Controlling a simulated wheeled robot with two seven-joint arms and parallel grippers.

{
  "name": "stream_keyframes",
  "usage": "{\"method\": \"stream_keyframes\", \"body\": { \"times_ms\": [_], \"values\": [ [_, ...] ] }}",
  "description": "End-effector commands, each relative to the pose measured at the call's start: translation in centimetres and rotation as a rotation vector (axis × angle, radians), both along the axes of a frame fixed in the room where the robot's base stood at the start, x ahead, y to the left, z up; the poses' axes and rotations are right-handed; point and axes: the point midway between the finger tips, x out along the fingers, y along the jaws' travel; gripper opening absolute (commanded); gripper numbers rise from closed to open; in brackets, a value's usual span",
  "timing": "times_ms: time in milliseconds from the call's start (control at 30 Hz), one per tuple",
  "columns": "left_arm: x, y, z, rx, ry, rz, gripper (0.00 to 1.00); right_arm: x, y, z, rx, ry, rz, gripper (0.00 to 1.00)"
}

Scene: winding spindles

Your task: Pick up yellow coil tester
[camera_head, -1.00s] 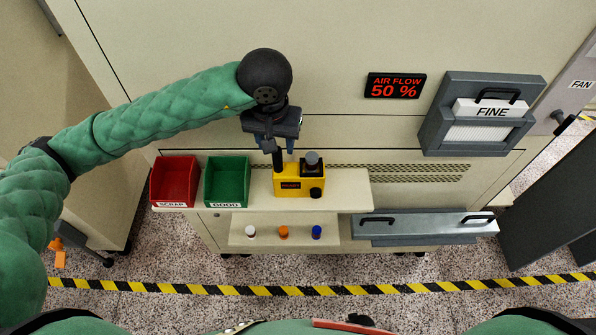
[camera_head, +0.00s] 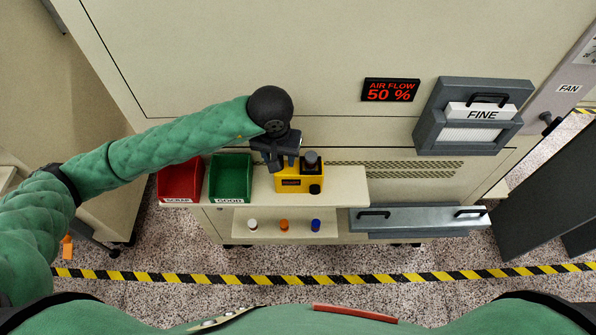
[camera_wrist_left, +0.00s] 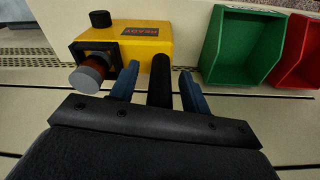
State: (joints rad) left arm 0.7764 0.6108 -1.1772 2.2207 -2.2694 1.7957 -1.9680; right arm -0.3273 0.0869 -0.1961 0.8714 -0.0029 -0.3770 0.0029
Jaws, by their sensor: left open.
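The yellow coil tester (camera_head: 300,185) stands on the upper shelf of the bench, right of the green bin. It has a black upright handle at its left end and a dark-topped round part at its right. My left gripper (camera_head: 279,166) is over the handle end and hides most of the handle in the head view. In the left wrist view, the tester (camera_wrist_left: 147,44) shows a READY display, and the black handle (camera_wrist_left: 160,82) stands between the two blue fingers of my open left gripper (camera_wrist_left: 160,88). Contact with the handle cannot be told. My right gripper is out of view.
A red SCRAP bin (camera_head: 181,181) and a green GOOD bin (camera_head: 231,178) stand left of the tester. White, orange and blue small spools (camera_head: 284,225) stand on the lower shelf. The upper shelf (camera_head: 347,185) is clear to the tester's right.

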Motion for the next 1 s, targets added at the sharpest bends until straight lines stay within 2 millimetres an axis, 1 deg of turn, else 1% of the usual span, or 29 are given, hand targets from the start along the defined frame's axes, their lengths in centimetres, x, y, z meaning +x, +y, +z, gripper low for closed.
{"method": "stream_keyframes", "body": {
  "times_ms": [100,300,367,400,533,567,1000],
  "values": [
    [0.04,-0.01,-0.3,0.0,0.0,0.0,0.47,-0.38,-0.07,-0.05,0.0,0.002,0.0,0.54],
    [0.06,-0.01,-0.35,0.0,-0.001,0.0,0.47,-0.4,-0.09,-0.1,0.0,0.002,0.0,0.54],
    [0.06,-0.01,-0.34,0.0,-0.001,0.0,0.37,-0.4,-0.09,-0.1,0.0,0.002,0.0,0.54],
    [0.06,-0.01,-0.34,0.0,-0.001,0.0,0.29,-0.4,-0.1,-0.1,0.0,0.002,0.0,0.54],
    [0.06,0.0,-0.33,0.0,-0.001,0.0,0.04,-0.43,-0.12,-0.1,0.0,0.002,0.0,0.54],
    [0.06,0.0,-0.32,0.0,-0.001,0.0,0.0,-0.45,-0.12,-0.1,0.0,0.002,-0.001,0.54],
    [0.09,-0.02,0.05,0.0,-0.002,-0.001,0.0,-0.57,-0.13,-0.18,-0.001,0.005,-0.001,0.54]
  ]
}}
